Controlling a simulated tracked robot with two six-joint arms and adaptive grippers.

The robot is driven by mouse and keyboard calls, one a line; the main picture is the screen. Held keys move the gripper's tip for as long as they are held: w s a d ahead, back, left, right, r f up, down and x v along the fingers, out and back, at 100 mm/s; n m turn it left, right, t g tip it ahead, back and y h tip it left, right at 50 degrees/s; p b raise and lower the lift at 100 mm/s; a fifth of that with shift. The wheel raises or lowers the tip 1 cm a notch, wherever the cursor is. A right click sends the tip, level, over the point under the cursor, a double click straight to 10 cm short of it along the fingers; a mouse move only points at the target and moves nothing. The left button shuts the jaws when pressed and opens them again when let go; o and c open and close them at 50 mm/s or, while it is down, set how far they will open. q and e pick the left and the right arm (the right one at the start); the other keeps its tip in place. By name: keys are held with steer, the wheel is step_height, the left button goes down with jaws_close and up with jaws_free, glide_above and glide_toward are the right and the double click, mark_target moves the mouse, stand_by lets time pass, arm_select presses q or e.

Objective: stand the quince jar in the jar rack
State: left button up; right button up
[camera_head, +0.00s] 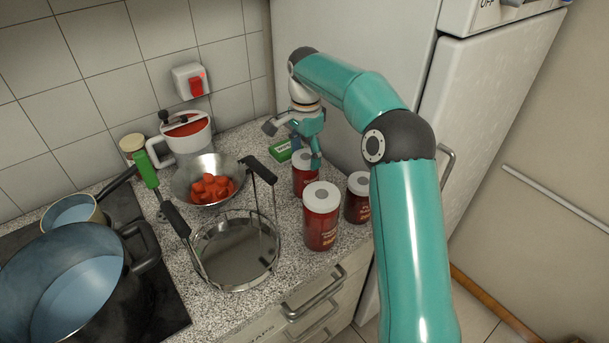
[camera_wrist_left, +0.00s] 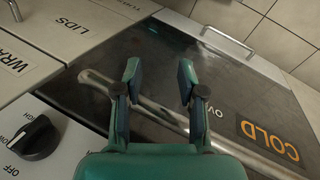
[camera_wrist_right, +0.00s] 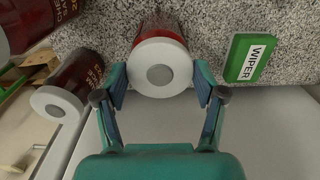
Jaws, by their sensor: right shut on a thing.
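Three red jars with white lids stand on the speckled counter: a front jar (camera_head: 321,228), a right jar (camera_head: 357,206) and a back jar (camera_head: 304,183). Their labels are too small or cut off for me to tell which is quince. My right gripper (camera_head: 311,152) is shut on the back jar, whose white lid shows between the fingers in the right wrist view (camera_wrist_right: 160,72). The jar rack, a round metal frame with black grips (camera_head: 237,284), stands empty left of the jars. My left gripper (camera_wrist_left: 158,85) is open and empty, seen only in the left wrist view.
A metal bowl of red pieces (camera_head: 183,185) and a food mill (camera_head: 185,142) stand behind the rack. Dark pots (camera_head: 75,290) are at the left. A green wiper box (camera_head: 281,152) lies near the held jar. A white fridge (camera_head: 370,40) stands behind.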

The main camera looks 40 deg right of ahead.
steer(key=shift+r, duration=0.25)
steer(key=shift+r+p, duration=0.3)
steer(key=shift+p, duration=0.25)
steer(key=shift+r, duration=0.25)
step_height(320, 180, up, 5)
steer(key=p, duration=0.5)
steer(key=shift+f, duration=0.2)
steer(key=shift+r+p, duration=0.95)
steer(key=shift+r, duration=0.1)
